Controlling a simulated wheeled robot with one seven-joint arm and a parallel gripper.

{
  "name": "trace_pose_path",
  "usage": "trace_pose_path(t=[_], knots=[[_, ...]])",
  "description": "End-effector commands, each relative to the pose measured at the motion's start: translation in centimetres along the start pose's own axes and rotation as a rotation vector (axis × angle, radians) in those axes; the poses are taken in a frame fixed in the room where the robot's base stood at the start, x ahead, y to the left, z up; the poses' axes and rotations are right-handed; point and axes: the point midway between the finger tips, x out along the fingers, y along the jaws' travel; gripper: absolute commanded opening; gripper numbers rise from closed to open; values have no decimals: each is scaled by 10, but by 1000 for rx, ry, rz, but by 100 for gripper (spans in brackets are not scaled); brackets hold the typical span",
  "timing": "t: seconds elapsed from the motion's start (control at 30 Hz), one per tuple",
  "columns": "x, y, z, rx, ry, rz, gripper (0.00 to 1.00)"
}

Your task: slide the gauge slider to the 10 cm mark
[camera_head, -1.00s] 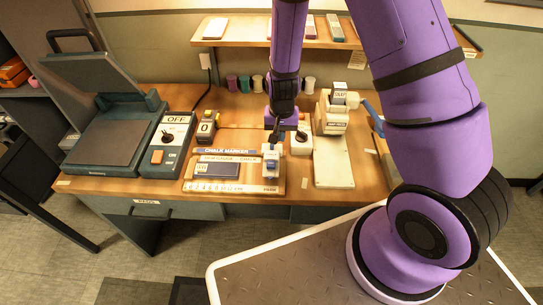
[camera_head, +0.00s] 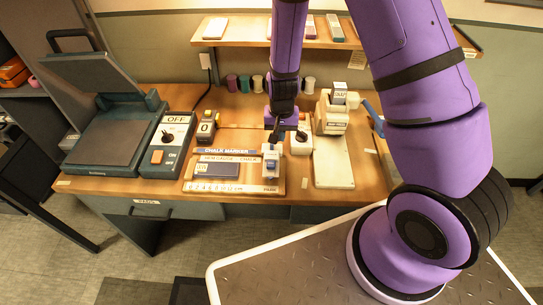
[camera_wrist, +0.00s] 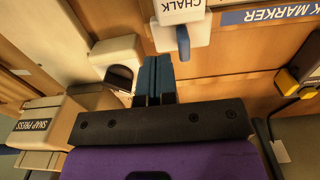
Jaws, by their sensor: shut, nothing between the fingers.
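The gauge is a wooden board (camera_head: 236,188) lettered HEM GAUGE and CHALK, with a pale numbered scale (camera_head: 210,187) along its front edge. The slider (camera_head: 271,172) is a white block with a blue upright part, at the board's right end. The wrist view shows its CHALK label and blue post (camera_wrist: 183,42). My gripper (camera_head: 274,138) is shut and empty, pointing down just behind the slider. In the wrist view the shut fingertips (camera_wrist: 156,60) are close beside the blue post. I cannot tell whether they touch the slider. The slider's exact reading is too small to tell.
A switch box marked OFF (camera_head: 166,145) and a dark press (camera_head: 105,135) stand to the left. A small box marked 0 (camera_head: 206,128) is behind the gauge. A snap press (camera_head: 331,118) stands on a pale base at the right. Thread spools (camera_head: 245,84) line the back.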

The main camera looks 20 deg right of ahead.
Motion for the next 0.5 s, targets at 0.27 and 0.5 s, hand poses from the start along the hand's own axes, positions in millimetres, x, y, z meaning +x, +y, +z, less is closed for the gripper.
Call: trace_pose_path(t=[0.27,0.5], knots=[[1,0,0,0,0,0,0],[8,0,0,0,-1,1,0]])
